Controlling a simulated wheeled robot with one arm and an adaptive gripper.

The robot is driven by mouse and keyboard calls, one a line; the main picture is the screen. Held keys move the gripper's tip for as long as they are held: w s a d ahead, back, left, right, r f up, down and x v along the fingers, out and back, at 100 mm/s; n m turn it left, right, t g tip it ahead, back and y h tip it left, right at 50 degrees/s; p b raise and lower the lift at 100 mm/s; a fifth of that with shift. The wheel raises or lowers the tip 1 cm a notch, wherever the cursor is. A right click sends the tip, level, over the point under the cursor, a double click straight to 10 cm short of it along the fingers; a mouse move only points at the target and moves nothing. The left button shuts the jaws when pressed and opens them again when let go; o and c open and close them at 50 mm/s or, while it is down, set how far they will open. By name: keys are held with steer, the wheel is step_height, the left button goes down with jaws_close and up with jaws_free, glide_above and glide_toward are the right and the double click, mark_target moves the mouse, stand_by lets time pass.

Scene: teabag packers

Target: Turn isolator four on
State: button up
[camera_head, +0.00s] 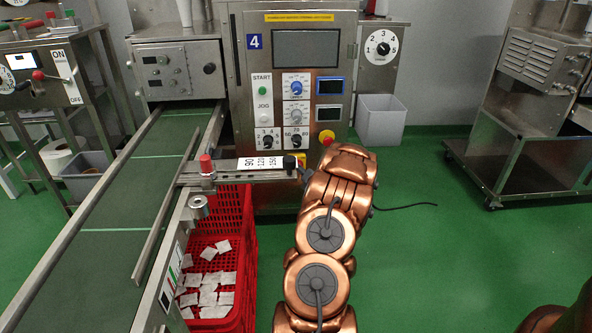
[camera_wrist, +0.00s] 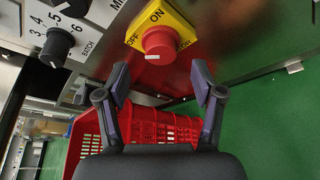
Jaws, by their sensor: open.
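The machine marked 4 (camera_head: 254,41) stands at the back centre. Its isolator is a red rotary knob (camera_wrist: 159,42) on a yellow plate (camera_wrist: 180,22) lettered OFF and ON, low on the machine's front. In the wrist view ON is above the knob and OFF is at its left. A white mark shows on the knob's lower-left face. The knob (camera_head: 326,137) also shows in the head view, just above my copper arm. My gripper (camera_wrist: 160,80) is open and empty, its fingers apart on either side below the knob, not touching it. In the head view my arm hides the gripper.
A red crate (camera_head: 248,225) holding white teabags stands beside the green conveyor (camera_head: 100,205). A metal bracket (camera_head: 240,175) with a numbered scale juts out near my arm. Black selector knobs (camera_wrist: 58,44) sit left of the isolator. Green floor is open to the right.

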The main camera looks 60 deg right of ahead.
steer(key=shift+b+x, duration=0.6)
steer(key=shift+x, duration=2.1)
steer(key=c, duration=1.1)
